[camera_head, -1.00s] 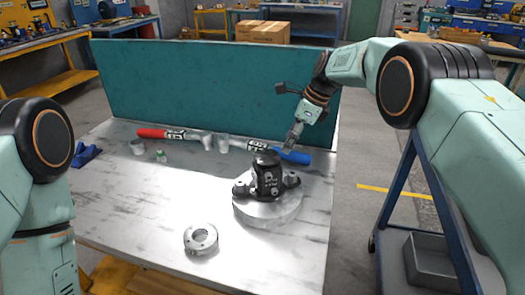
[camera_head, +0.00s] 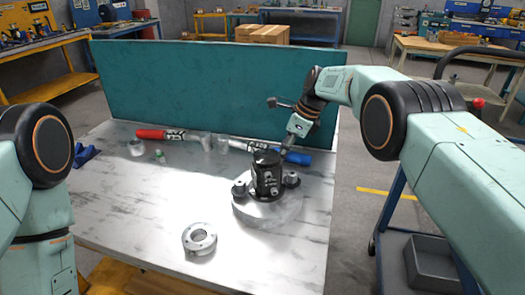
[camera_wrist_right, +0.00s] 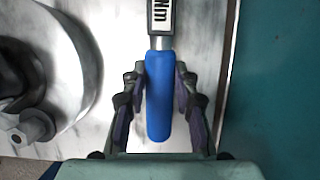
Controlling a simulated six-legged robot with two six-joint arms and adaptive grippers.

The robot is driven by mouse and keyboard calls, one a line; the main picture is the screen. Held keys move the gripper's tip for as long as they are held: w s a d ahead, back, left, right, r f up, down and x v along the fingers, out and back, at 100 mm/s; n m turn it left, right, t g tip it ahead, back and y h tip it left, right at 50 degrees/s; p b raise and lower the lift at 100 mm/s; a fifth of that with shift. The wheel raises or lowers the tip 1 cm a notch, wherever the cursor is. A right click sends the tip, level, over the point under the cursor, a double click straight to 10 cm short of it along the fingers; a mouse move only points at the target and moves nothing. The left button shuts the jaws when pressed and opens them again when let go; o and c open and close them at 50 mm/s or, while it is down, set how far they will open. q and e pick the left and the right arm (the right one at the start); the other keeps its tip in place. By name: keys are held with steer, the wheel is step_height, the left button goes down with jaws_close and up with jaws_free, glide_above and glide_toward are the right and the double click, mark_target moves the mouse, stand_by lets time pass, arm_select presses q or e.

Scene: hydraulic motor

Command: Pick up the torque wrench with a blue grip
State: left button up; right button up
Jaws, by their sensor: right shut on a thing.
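The torque wrench with a blue grip (camera_head: 298,157) lies on the table behind the hydraulic motor. Its blue grip (camera_wrist_right: 159,95) runs up the middle of the right wrist view, with the silver shaft marked "Nm" above it. My right gripper (camera_head: 284,150) is at the blue grip. In the right wrist view its two fingers (camera_wrist_right: 160,85) stand one on each side of the grip, shut on it. A second wrench with a red grip (camera_head: 150,134) lies to the left. My left arm shows at the left edge, but its gripper is out of view.
The black hydraulic motor (camera_head: 266,173) on its round metal base (camera_head: 262,210) stands close in front of the blue grip. A metal ring (camera_head: 200,238) lies nearer the front. A teal panel (camera_head: 200,95) borders the table's back. The front left tabletop is clear.

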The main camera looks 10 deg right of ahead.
steer(key=shift+a, duration=0.1)
jaws_close()
steer(key=shift+w+r, duration=0.1)
steer(key=shift+r, duration=0.05)
step_height(320, 180, up, 10)
steer(key=p, duration=0.2)
stand_by(0.4)
steer(key=shift+o, duration=0.6)
jaws_free()
jaws_close()
